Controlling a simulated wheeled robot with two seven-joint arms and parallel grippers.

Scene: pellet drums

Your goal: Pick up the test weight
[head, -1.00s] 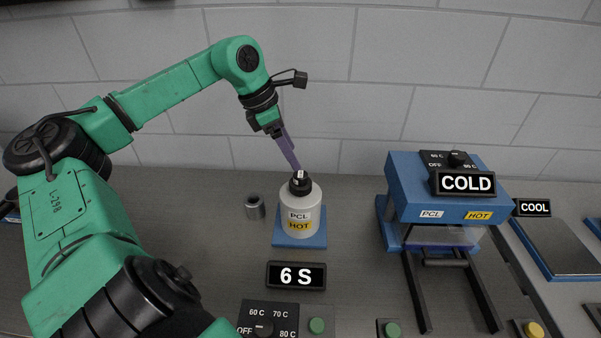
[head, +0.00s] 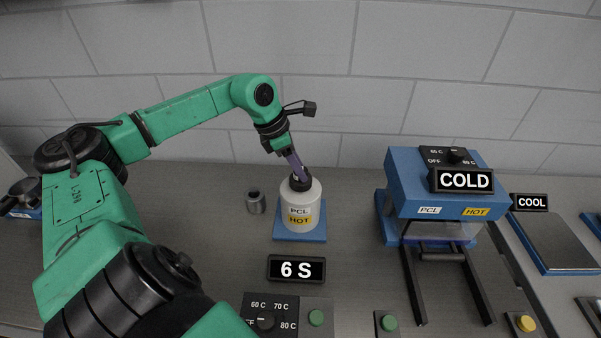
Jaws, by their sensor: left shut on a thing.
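The small grey metal cylinder (head: 256,203), which looks like the test weight, stands upright on the bench just left of the white PCL HOT drum (head: 300,210). My left gripper (head: 284,150) is shut on a long purple strip (head: 295,165) and is above the drum, up and right of the cylinder, not touching it. The strip slants down to the drum's dark mouth, and its lower end is hidden there. My right gripper is not in view.
The drum stands on a blue plate (head: 300,235), with a "6 S" display (head: 297,269) in front. A blue COLD press (head: 445,190) stands right. A COOL plate (head: 555,242) is at far right. Bench left of the cylinder is clear.

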